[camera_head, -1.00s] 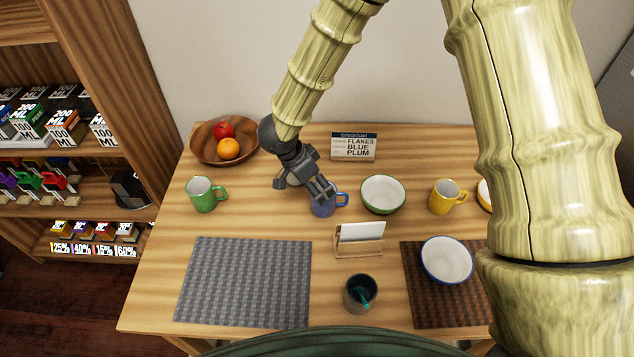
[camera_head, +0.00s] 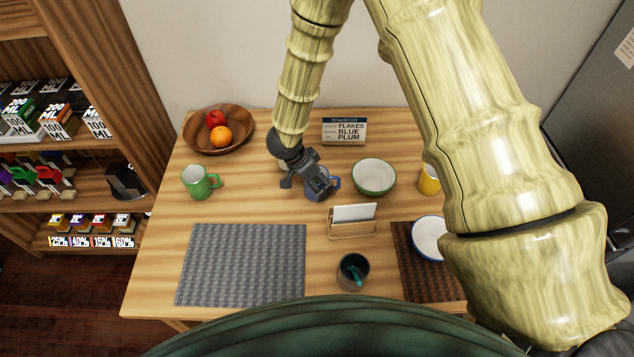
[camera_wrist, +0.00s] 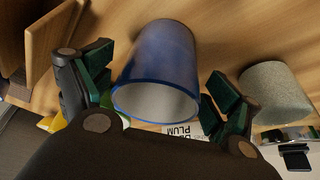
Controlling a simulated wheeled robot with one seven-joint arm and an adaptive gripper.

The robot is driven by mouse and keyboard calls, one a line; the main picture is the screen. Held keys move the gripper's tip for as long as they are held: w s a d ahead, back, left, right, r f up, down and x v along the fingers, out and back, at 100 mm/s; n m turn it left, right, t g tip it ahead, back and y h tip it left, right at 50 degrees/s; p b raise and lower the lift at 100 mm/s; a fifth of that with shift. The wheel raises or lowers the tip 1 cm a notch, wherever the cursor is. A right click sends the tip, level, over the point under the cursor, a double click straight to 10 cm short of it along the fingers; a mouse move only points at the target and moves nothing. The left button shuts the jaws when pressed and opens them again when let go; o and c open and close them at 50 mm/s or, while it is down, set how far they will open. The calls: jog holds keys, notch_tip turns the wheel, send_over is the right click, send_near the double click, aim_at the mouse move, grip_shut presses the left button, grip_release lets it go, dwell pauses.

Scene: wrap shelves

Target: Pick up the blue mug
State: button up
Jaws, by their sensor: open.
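The blue mug (camera_head: 314,191) stands on the wooden table, partly hidden behind my gripper, with its handle pointing right in the head view. My gripper (camera_head: 313,189) is over the mug, tilted down toward it. In the wrist view the mug (camera_wrist: 162,65) shows its white inside and blue rim between my open fingers (camera_wrist: 158,97). One finger is on each side of it. A gap shows on the right side; on the left I cannot tell whether the finger touches it. The mug's handle is hidden in the wrist view.
A white-green bowl (camera_head: 374,177) sits right of the mug, and a wooden holder with a card (camera_head: 351,229) stands in front. A green mug (camera_head: 199,183) is at the left. A grey-beige cup (camera_wrist: 272,91) is close beside my right finger in the wrist view.

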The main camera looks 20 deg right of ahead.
jog(key=shift+d+f, duration=0.3)
jog(key=shift+f, duration=0.25)
jog(key=shift+w+d+f, duration=0.1)
jog(key=shift+w+f, duration=0.1)
jog(key=shift+f, duration=0.2)
jog(key=shift+s+r, duration=0.2)
jog(key=shift+c, duration=0.8)
jog(key=c, duration=1.1)
jog(key=shift+w, duration=0.1)
